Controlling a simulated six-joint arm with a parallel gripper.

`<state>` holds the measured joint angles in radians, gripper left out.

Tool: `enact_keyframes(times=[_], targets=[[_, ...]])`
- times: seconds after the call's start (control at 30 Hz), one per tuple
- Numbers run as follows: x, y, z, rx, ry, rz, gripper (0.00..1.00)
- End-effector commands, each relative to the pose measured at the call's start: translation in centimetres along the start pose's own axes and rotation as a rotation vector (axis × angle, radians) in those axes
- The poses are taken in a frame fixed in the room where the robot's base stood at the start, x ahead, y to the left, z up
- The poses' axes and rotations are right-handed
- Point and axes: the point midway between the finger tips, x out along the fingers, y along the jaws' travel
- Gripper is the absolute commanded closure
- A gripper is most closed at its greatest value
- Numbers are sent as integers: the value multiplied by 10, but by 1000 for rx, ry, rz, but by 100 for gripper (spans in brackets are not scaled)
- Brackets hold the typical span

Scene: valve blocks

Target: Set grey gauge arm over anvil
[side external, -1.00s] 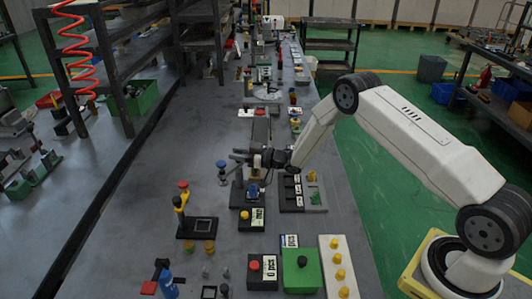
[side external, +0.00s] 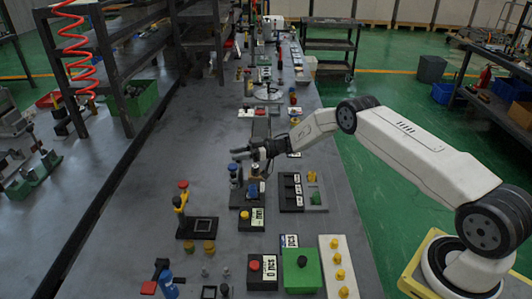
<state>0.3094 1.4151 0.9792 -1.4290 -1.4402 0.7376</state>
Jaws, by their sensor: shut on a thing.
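My gripper (side external: 243,153) is dark and small in the picture, pointing left above the gauge station in the middle of the bench. It is shut on a part of the grey gauge arm, whose outline is hard to separate from the dark fingers. A dark blue upright part (side external: 234,170) stands just below and left of the fingers. A tan-topped post (side external: 254,168) stands below the gripper, with a blue piece (side external: 254,187) at its foot. Both rise from a dark base plate (side external: 236,199). I cannot tell which part is the anvil, and the contact is hidden.
A black tray with white labels (side external: 291,192) lies close right of the station. A yellow stand with a red top (side external: 181,203) is at the front left. A green box (side external: 302,270) and a yellow-knobbed panel (side external: 338,268) are nearer.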

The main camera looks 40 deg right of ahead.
Motion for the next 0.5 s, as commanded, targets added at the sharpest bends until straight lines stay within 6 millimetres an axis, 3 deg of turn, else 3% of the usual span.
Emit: enact_keyframes(times=[0.5], targets=[[-1, 0, 2, 3, -2, -132, 100]])
